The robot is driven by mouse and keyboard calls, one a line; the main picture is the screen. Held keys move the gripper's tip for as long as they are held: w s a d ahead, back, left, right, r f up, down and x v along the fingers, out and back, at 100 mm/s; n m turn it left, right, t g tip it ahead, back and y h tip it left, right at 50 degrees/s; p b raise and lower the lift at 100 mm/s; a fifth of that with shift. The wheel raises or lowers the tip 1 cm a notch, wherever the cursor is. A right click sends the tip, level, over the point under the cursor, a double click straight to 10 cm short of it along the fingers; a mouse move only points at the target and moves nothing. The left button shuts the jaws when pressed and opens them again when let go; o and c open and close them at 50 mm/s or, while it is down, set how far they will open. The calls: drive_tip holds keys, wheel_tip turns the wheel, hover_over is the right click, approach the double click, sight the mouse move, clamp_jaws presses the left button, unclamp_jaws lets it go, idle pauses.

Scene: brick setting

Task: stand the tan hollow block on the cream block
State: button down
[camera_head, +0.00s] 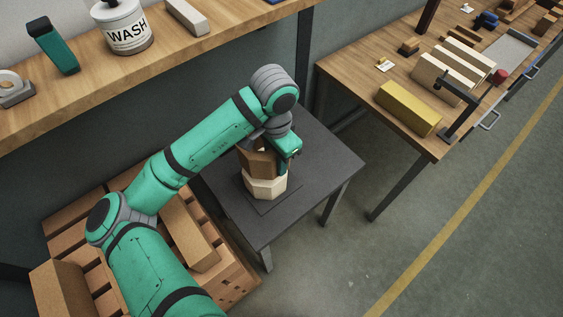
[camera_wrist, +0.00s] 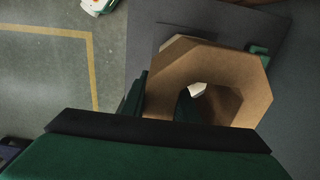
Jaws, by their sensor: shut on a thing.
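The tan hollow block (camera_head: 256,163) is an eight-sided ring and looks upright above the cream block (camera_head: 265,186) on the small dark table (camera_head: 328,157). My gripper (camera_head: 287,158) is shut on the tan block's wall at its right side. In the wrist view the tan block (camera_wrist: 235,75) shows its open top, with one finger inside the hole and one outside. A bit of the cream block (camera_wrist: 197,89) shows through the hole. The two blocks look in line and very close; I cannot tell whether they touch. My gripper hides part of the tan block.
A pallet with bricks (camera_head: 190,232) stands left of the table. A wooden shelf (camera_head: 180,50) with a WASH pot (camera_head: 122,27) runs behind. A workbench (camera_head: 350,72) with a yellow block (camera_head: 408,108) and tools is at right. The table's right side is clear.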

drive_tip(key=shift+w+a+f, duration=0.25)
drive_tip(key=shift+w+f, duration=0.25)
drive_tip(key=shift+f, duration=0.05)
drive_tip(key=shift+w+f, duration=0.15)
drive_tip(key=shift+f, duration=1.5)
drive_tip(key=shift+f, duration=0.6)
drive_tip(key=c, duration=1.4)
unclamp_jaws()
wheel_tip(320, 180, up, 13)
drive_tip(key=shift+r, duration=0.1)
